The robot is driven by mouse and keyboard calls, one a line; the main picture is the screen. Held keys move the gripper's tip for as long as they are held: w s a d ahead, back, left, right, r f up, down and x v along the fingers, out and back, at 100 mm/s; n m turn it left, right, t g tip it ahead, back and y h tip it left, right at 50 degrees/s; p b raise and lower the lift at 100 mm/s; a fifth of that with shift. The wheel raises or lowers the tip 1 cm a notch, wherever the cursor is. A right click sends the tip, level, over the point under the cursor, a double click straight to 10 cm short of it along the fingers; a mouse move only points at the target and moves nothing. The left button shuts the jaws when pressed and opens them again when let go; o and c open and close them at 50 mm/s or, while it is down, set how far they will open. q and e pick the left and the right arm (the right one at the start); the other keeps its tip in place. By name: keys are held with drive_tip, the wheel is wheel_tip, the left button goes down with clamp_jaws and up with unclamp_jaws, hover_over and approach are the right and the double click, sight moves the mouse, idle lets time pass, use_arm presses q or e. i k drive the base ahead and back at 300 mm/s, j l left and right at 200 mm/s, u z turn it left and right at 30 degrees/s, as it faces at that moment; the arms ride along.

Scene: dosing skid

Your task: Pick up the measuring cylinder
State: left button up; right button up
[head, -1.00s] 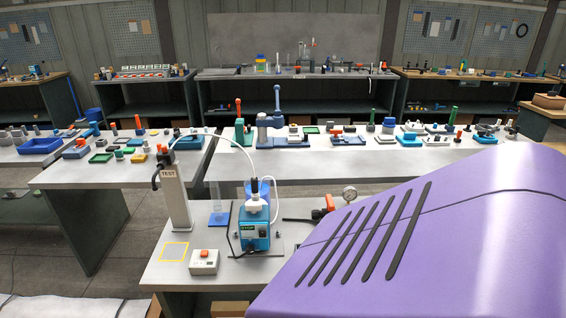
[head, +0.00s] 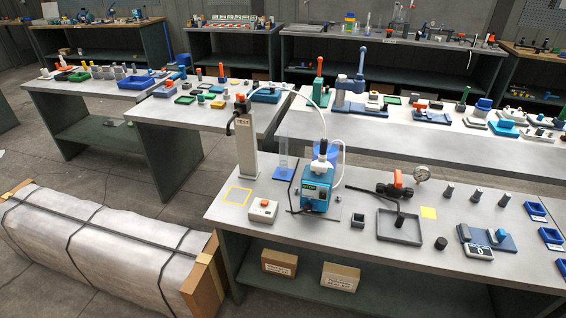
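The measuring cylinder (head: 284,150) is a clear, upright tube on a blue base. It stands on the near bench, left of the blue dosing pump (head: 316,190) and right of the grey TEST post (head: 246,150). The pump body and the white-capped bottle on it stand close to its right side. Its clear wall is faint against the bench behind. Neither of my grippers is in view.
A long wrapped bundle (head: 100,240) lies on the floor at left. Open floor lies behind it.

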sight(282, 172)
drive_tip(key=i+j+z, duration=0.25)
drive_tip(key=j+z, duration=0.45)
drive_tip(key=i+j, duration=0.05)
drive_tip(key=j, duration=0.05)
